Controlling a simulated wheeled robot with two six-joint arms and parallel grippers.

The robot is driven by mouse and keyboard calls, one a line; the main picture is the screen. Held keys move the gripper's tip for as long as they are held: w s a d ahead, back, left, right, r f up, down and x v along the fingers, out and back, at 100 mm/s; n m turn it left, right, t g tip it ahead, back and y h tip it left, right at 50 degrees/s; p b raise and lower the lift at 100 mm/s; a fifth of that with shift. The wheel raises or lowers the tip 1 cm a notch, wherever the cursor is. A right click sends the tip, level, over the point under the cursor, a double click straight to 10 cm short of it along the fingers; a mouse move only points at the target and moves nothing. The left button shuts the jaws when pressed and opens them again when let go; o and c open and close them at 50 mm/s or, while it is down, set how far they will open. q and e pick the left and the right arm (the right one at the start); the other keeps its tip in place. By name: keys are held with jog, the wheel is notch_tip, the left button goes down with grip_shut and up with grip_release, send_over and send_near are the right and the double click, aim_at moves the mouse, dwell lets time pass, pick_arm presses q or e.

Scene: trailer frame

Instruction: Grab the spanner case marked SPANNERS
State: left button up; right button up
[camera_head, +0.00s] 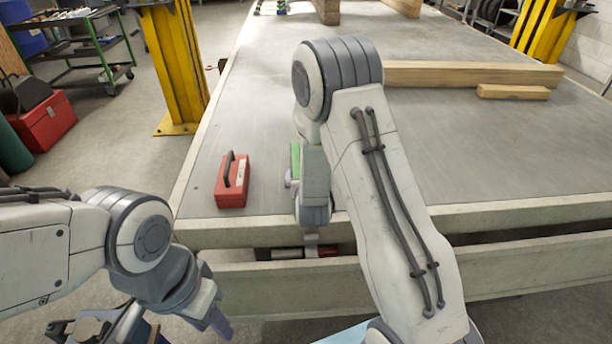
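A small red case (232,184) with a dark handle on top lies on the grey trailer deck near its front left corner. No marking on it is readable from here. A green thing (295,157) shows as a narrow strip beside my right wrist, which hides the rest. My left gripper (215,318) is low, in front of the trailer's front edge and apart from the red case; its finger gap is not clear. My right arm reaches over the deck and bends down right of the red case. Its gripper (290,179) is mostly hidden behind the wrist.
Wooden beams (465,75) lie across the deck farther back. A yellow post (175,65) stands left of the trailer. A red toolbox (45,122) and a green cart (88,45) are on the floor at left. A red and silver cylinder (290,253) shows below the deck edge.

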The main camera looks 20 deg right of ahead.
jog(key=shift+w, duration=0.2)
jog(key=c, duration=1.5)
jog(key=shift+c, duration=0.3)
jog(key=shift+r, duration=0.15)
